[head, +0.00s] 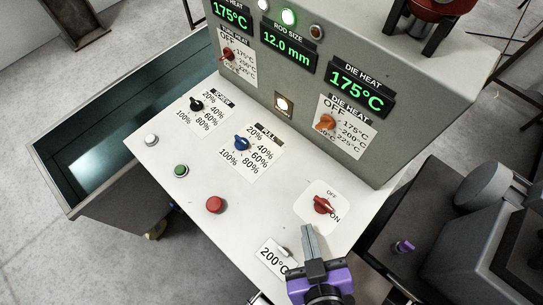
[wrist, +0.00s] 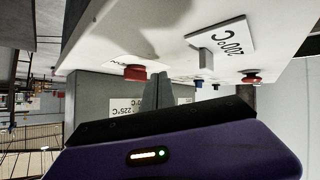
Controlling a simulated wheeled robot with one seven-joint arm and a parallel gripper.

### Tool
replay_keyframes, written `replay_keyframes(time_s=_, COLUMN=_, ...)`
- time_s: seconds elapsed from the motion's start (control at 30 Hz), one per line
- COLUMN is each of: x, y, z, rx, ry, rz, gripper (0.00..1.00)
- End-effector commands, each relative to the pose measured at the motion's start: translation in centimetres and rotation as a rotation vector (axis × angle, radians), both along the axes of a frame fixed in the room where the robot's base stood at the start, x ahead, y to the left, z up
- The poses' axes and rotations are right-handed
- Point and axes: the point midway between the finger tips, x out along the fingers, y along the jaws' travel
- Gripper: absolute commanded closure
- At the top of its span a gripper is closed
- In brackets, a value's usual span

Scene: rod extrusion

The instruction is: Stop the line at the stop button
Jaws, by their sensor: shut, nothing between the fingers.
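A round red push button (head: 215,204) stands on the front left of the white sloped panel, below the green button (head: 181,171). No label on it is readable, but it looks like the stop button. My gripper (head: 308,230) is over the panel's lower right, between the red OFF/ON knob (head: 322,204) and the 200°C card (head: 271,262). It is shut and empty, well to the right of the red button. In the wrist view, a red button (wrist: 252,78) shows at right, apart from the shut fingers (wrist: 158,90); the red knob (wrist: 135,72) is left of them.
A white button (head: 151,139), a black dial (head: 196,105) and a blue dial (head: 241,143) are on the panel. The upright face holds lit green displays (head: 289,51) and an orange knob (head: 326,122). A dark trough (head: 100,130) lies left, a grey machine (head: 500,230) right.

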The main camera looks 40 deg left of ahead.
Motion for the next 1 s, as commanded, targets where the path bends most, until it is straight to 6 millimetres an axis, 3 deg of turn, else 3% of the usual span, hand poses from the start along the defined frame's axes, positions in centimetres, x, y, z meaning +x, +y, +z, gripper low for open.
replay_keyframes(time_s=0.03, x=0.5, y=2.7, z=1.3, rx=-0.022, ry=-0.019, rz=0.102, gripper=1.00)
replay_keyframes(time_s=0.2, x=-0.5, y=10.7, z=4.2, rx=-0.131, ry=-0.085, rz=0.486, gripper=1.00)
replay_keyframes(time_s=0.4, x=-3.5, y=17.3, z=8.2, rx=-0.263, ry=-0.215, rz=0.924, gripper=1.00)
replay_keyframes(time_s=0.63, x=-6.1, y=20.0, z=10.9, rx=-0.363, ry=-0.325, rz=1.220, gripper=1.00)
replay_keyframes(time_s=1.0, x=-6.6, y=20.3, z=11.2, rx=-0.382, ry=-0.345, rz=1.274, gripper=1.00)
